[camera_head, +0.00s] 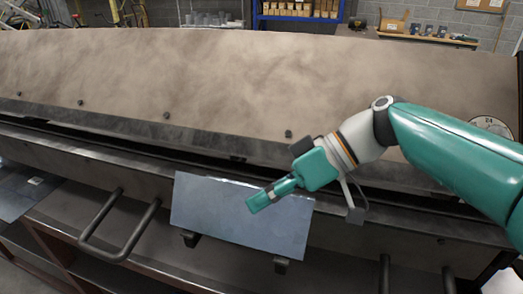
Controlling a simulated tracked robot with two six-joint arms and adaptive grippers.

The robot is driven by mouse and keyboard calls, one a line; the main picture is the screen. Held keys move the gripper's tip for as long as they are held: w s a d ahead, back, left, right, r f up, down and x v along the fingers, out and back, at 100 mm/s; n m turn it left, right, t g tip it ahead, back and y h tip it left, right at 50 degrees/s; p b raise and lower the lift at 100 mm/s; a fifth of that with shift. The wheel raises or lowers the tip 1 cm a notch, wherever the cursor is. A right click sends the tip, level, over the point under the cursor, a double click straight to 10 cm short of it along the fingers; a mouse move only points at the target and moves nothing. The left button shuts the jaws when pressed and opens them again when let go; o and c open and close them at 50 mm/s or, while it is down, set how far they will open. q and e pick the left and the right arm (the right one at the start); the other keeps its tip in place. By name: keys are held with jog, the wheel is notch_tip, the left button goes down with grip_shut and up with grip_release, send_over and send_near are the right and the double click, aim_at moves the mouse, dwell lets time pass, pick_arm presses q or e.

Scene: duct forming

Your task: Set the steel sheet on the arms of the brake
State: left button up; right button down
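The steel sheet (222,214) is a flat blue-grey rectangle in front of the brake (230,90), a long machine with a worn brown top. Two short dark arms of the brake, one on the left (190,238) and one on the right (281,265), show below the sheet's front edge. The sheet appears to lie over them; contact is hidden. My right gripper (262,198) reaches in from the right over the sheet's right half. Its fingers are seen edge-on, so whether they grip the sheet is unclear. My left gripper is out of view.
A bent bar handle (118,243) sticks out left of the sheet, and dark bars (384,272) stand at the lower right. A dark flat surface with a pale label (22,187) is at the far left. A blue shelf with boxes (298,12) is behind.

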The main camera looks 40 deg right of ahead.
jog(key=shift+f, duration=0.15)
jog(key=c, duration=1.2)
grip_release()
jog(key=shift+c, duration=0.2)
jog(key=v, duration=1.2)
